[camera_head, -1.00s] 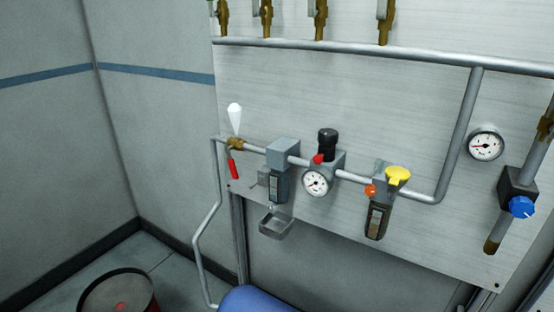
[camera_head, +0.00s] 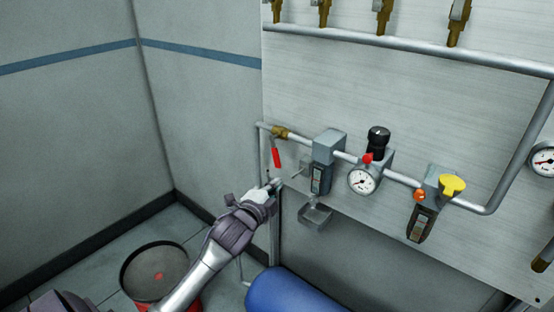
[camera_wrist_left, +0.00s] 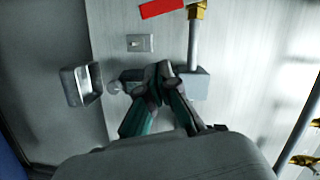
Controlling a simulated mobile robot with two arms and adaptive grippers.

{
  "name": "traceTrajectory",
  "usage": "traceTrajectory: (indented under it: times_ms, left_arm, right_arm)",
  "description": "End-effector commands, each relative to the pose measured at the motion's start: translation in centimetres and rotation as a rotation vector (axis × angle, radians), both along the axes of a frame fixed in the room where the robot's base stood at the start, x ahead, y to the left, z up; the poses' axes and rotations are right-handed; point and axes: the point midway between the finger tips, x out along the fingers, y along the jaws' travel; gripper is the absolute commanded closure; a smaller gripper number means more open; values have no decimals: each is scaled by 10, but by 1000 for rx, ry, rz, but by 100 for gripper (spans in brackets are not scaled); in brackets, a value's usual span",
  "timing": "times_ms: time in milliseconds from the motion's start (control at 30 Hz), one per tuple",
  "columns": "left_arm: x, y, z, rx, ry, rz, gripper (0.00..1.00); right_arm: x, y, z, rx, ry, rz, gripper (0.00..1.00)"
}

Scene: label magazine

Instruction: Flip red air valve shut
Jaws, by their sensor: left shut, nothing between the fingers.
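The red valve handle (camera_head: 276,157) hangs down and slightly to the left from a brass valve body (camera_head: 280,132) at the left end of the pipe. In the left wrist view the red handle (camera_wrist_left: 161,8) is cut off by the top edge, beside the brass body (camera_wrist_left: 198,11). My left gripper (camera_head: 274,184) is shut and empty, a little below the handle's lower end and apart from it. Its closed fingers (camera_wrist_left: 158,78) point towards the panel in the left wrist view. My right gripper is not in view.
Right of the valve are a grey filter unit (camera_head: 325,160), a small tray (camera_head: 315,216), a gauge (camera_head: 362,181) and a yellow-topped unit (camera_head: 452,186). A blue tank (camera_head: 290,292) and a red drum (camera_head: 158,272) stand below.

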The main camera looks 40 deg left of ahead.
Motion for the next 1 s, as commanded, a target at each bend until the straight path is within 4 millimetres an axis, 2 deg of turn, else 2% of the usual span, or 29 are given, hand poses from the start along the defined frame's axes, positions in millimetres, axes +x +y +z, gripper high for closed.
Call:
traceTrajectory:
  times_ms: [33, 100, 267, 500, 667, 700, 800, 1000]
  left_arm:
    - [0, 0, 9, 14, -13, -2, 100]
    - [3, 0, 14, 21, -21, -2, 100]
    - [24, 4, 14, 20, -21, -1, 100]
    - [74, 12, 11, 16, -19, 0, 100]
    - [102, 18, 8, 18, -18, -2, 100]
    - [100, 27, 5, 22, -14, 0, 100]
    - [100, 40, 1, 22, -17, -2, 100]
    - [101, 53, -4, 20, -17, -3, 100]
  right_arm:
    - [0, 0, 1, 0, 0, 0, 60]
    - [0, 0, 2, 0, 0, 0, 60]
    - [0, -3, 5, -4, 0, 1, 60]
    - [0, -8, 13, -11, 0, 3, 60]
    - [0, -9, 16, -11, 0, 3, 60]
    - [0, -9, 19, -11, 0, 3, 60]
    - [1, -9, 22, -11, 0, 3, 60]
    - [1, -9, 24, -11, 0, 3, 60]
